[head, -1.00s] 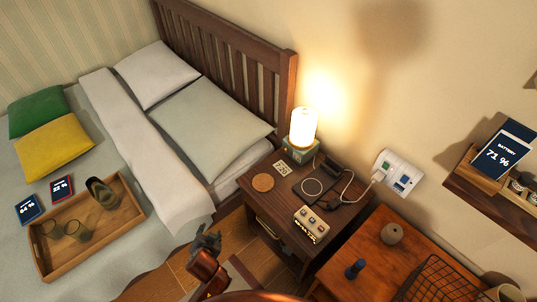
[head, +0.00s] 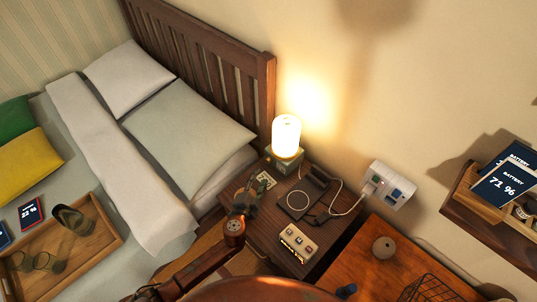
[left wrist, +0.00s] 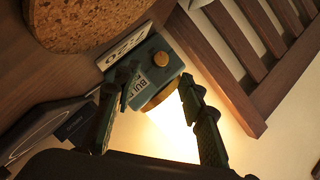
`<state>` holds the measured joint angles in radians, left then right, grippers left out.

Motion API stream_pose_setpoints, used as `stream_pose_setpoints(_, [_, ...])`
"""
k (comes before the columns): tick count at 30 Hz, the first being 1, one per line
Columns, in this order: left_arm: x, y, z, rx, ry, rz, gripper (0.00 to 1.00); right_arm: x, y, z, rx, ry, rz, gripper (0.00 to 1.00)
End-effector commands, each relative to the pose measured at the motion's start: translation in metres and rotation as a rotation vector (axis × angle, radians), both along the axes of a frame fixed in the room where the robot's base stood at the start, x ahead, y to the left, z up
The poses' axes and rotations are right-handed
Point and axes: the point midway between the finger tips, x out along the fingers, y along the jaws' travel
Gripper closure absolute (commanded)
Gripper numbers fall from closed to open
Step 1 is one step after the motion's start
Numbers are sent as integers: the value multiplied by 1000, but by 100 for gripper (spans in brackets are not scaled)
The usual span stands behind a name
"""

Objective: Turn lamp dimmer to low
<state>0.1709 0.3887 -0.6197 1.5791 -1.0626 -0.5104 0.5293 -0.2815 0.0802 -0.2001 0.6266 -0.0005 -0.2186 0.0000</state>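The lit lamp (head: 287,133) stands at the back left corner of the nightstand (head: 262,228), by the bed's headboard. Its teal base (left wrist: 157,72) shows in the left wrist view, with a round brass-coloured knob (left wrist: 160,58) and a small white label. The glowing shade is partly hidden behind my fingers there. My left gripper (left wrist: 157,80) is open and empty, its fingers on either side of the lamp base in that view; I cannot tell whether they touch it. In the head view my left gripper (head: 243,200) is over the nightstand's left side, in front of the lamp. My right gripper is not in view.
A charging pad (head: 293,201), cables and a button box (head: 298,243) occupy the nightstand. A wall outlet (head: 388,184) is right. The bed (head: 120,255) holds a wooden tray (head: 108,238).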

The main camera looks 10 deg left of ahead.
Motion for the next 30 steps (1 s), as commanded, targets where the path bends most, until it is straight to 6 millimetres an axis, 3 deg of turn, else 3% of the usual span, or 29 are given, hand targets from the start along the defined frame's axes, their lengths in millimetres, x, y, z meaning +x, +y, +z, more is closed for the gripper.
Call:
stream_pose_setpoints(5, [10,-3,-3,6,-4,-8,62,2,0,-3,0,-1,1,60])
stream_pose_setpoints(12, [46,-4,-12,7,-2,-4,62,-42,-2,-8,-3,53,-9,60])
stream_pose_setpoints(15, [59,-6,-16,6,-2,-4,62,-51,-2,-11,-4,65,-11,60])
stream_pose_setpoints(21, [74,-9,-18,5,-2,-5,62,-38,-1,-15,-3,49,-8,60])
stream_pose_setpoints(26, [76,-10,-18,5,-2,-6,62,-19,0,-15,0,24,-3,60])
stream_pose_setpoints(30, [76,-10,-18,4,-2,-7,63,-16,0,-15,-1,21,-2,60])
